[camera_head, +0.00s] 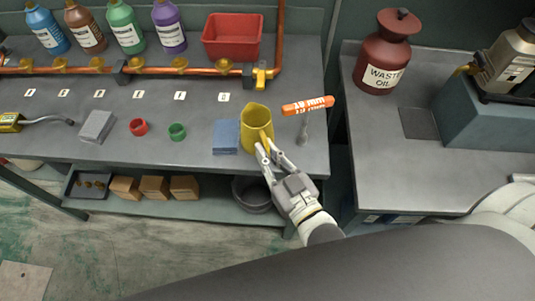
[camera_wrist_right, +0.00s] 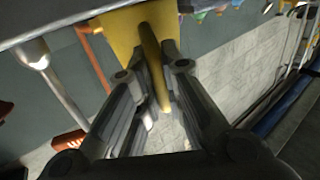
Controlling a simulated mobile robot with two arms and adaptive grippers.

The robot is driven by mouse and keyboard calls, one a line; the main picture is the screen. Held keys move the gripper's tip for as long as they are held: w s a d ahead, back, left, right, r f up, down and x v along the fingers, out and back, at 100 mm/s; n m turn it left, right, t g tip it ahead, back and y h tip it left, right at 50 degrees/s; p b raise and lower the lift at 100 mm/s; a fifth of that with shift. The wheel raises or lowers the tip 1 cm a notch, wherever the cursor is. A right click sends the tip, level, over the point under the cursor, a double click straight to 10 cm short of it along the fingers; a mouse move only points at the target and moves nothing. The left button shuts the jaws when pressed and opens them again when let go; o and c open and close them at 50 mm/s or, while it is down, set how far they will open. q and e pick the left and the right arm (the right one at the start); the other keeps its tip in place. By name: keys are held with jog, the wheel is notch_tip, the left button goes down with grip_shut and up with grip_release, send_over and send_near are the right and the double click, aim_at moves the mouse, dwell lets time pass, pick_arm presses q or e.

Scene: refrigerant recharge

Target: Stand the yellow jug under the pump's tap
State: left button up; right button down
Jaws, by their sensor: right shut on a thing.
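The yellow jug (camera_head: 257,122) is upright at the right end of the left bench, beside a folded blue cloth. My right gripper (camera_head: 265,147) is shut on the jug's handle, which faces the front of the bench. In the right wrist view the jug (camera_wrist_right: 118,32) fills the top, with its handle between the fingers (camera_wrist_right: 152,75). Whether the jug's base touches the bench is hard to tell. The pump (camera_head: 510,60) with a brass tap (camera_head: 467,69) stands on a blue-grey block (camera_head: 485,110) on the right bench. My left gripper is not in view.
A dark square pad (camera_head: 419,123) lies on the right bench before the pump. A red waste oil can (camera_head: 384,60) stands to its left. A gap separates the benches. An orange-handled tool (camera_head: 307,106) lies right of the jug. A copper pipe (camera_head: 279,40) rises behind.

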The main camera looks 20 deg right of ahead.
jog(key=c, duration=2)
grip_release()
jog(key=shift+f, duration=0.15)
jog(key=o, duration=0.5)
jog(key=shift+c, duration=0.2)
jog(key=b+v, duration=0.2)
jog(key=v, duration=1)
